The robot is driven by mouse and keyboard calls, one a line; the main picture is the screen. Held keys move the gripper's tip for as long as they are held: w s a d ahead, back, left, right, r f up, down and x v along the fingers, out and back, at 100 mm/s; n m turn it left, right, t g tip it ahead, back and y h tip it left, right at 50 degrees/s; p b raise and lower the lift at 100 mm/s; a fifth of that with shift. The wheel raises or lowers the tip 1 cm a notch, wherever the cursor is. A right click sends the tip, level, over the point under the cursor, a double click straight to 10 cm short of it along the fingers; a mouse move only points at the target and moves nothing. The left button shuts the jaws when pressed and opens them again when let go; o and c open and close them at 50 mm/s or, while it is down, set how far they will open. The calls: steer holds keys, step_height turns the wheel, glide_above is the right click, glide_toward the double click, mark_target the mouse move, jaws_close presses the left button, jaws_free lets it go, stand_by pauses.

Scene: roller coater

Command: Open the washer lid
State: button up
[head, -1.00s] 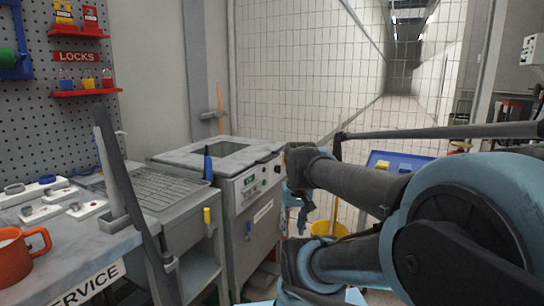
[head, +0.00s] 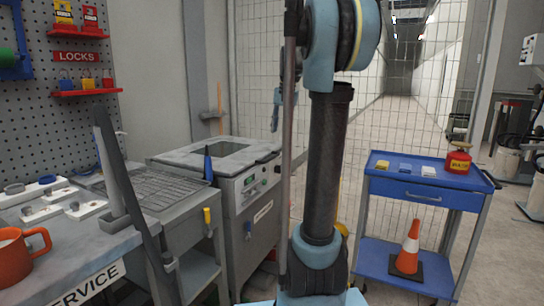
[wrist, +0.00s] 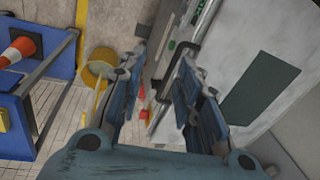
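The washer (head: 250,185) is a grey cabinet with a green display and knobs on its front panel. Its lid (head: 180,157) lies flat and closed on top, with a dark window. A dark handle (head: 267,158) sits at the lid's right front edge. In the wrist view, the tilted lid (wrist: 285,60) fills the upper right, and its black handle (wrist: 178,58) shows by the right finger. My gripper (wrist: 160,60) is open and empty, above and apart from the washer. In the head view, only a blue finger shows beside my upright arm.
A blue cart (head: 420,188) with small items and an orange cone (head: 409,245) stands at the right. A yellow bucket (wrist: 100,68) is on the floor between cart and washer. A service bench (head: 60,250) with an orange mug (head: 15,258) stands left. A wire fence is behind.

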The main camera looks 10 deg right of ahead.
step_height(320, 180, up, 3)
steer(key=m, duration=0.1)
glide_above(273, 157)
steer(key=s+d, duration=0.3)
steer(key=w, duration=0.1)
steer(key=a+f, duration=0.1)
steer(key=f, duration=0.4)
steer(key=w+a+f, duration=0.1)
steer(key=f, duration=0.5)
steer(key=w+a+f, duration=0.1)
steer(key=f, duration=0.5)
steer(key=shift+w+f, duration=0.1)
